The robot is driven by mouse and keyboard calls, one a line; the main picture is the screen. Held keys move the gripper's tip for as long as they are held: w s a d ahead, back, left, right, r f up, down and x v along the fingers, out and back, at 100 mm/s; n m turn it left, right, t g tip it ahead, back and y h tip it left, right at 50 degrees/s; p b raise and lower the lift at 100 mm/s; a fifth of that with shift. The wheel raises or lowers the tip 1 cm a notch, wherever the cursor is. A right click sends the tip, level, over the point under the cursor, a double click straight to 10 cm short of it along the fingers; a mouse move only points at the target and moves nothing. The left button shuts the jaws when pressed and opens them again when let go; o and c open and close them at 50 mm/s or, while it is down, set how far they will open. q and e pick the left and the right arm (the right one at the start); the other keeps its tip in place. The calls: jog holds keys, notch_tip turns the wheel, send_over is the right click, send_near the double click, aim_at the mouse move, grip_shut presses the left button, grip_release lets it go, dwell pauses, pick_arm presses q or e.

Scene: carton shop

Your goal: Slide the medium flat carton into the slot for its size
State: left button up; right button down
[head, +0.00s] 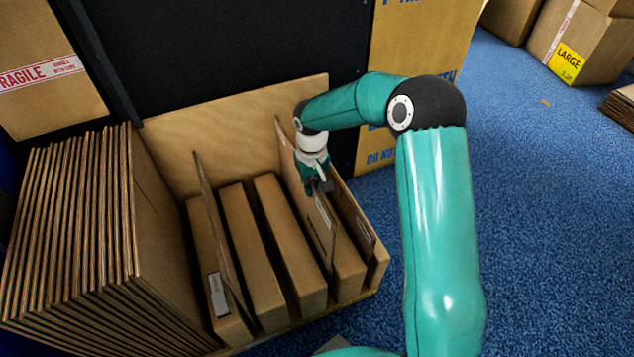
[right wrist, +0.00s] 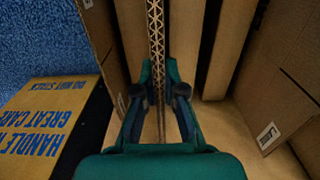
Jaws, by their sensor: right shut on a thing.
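A flat carton (head: 289,150) stands upright on edge in the right part of the wooden slotted rack (head: 185,143). My right gripper (head: 318,187) is shut on its upper edge. In the right wrist view the carton's corrugated edge (right wrist: 155,35) runs between the fingers (right wrist: 158,95). The carton stands beside the rack's long brown blocks (head: 290,245); its lower edge is hidden, so I cannot tell how deep it sits. Its size marking is not readable. My left gripper is not in view.
Another thin upright panel (head: 207,205) stands at the rack's left. A row of flat brown sheets (head: 60,230) stands left of the rack. A large printed carton (head: 415,50) stands behind the rack, right of the black panel (head: 240,50). Blue floor (head: 540,220) is open at right.

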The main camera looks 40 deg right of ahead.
aim_at(312, 207)
jog(key=shift+f+b, duration=3.05)
jog(key=shift+f, duration=1.55)
jog(key=c, duration=1.2)
grip_release()
jog(key=shift+r, duration=0.1)
